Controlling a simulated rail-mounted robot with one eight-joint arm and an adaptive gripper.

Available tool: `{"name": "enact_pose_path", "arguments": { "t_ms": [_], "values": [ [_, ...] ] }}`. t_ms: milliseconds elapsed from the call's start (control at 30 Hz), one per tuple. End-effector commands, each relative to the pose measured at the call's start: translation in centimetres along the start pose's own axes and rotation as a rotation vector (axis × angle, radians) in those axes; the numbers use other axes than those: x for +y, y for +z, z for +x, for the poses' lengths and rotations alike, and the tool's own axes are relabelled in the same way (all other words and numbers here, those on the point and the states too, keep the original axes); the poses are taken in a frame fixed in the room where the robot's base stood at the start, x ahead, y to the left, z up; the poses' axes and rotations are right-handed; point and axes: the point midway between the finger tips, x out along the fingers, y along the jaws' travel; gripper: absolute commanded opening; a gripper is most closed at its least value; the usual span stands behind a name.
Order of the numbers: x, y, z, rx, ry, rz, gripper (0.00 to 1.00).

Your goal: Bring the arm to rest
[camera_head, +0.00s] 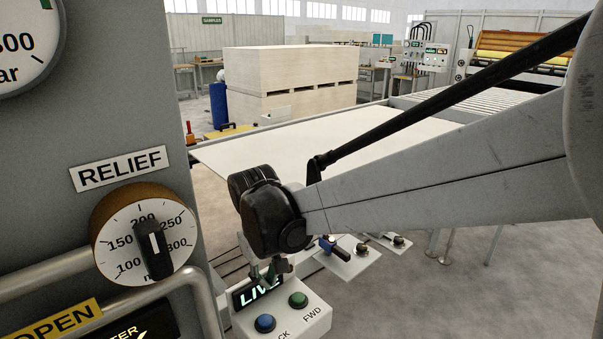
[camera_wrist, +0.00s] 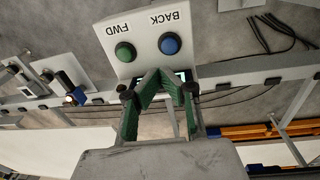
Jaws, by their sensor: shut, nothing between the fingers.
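My gripper (camera_head: 271,279) hangs below my wrist in the head view, just in front of a lit display reading "LIVE" (camera_head: 245,296). It is shut and empty. In the wrist view my gripper (camera_wrist: 166,78) shows green-padded fingers converging near the lower edge of the button box. This white button box (camera_head: 315,318) carries a green FWD button (camera_head: 298,299) and a blue BACK button (camera_head: 265,323). The wrist view shows both upside down, green (camera_wrist: 125,52) and blue (camera_wrist: 170,43). I cannot tell whether the fingertips touch the box.
A grey panel with a RELIEF dial (camera_head: 145,232) and pipes (camera_head: 105,305) stands close on the left. Another control box with a dark blue lever (camera_head: 333,246) lies beyond my wrist. A pale sheet (camera_head: 350,142) lies behind, with a stack of boards (camera_head: 290,75) farther back.

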Motion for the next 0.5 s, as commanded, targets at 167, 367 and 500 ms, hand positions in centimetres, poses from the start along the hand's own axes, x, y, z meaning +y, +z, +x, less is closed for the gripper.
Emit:
{"name": "enact_pose_path", "arguments": {
  "t_ms": [167,367,500],
  "values": [
    [3.9,4.0,-2.9,0.067,0.007,0.1,0.0],
    [7.4,8.8,-5.5,0.146,0.02,0.211,0.0],
    [9.2,12.3,-6.8,0.202,0.033,0.289,0.0]
  ]
}}
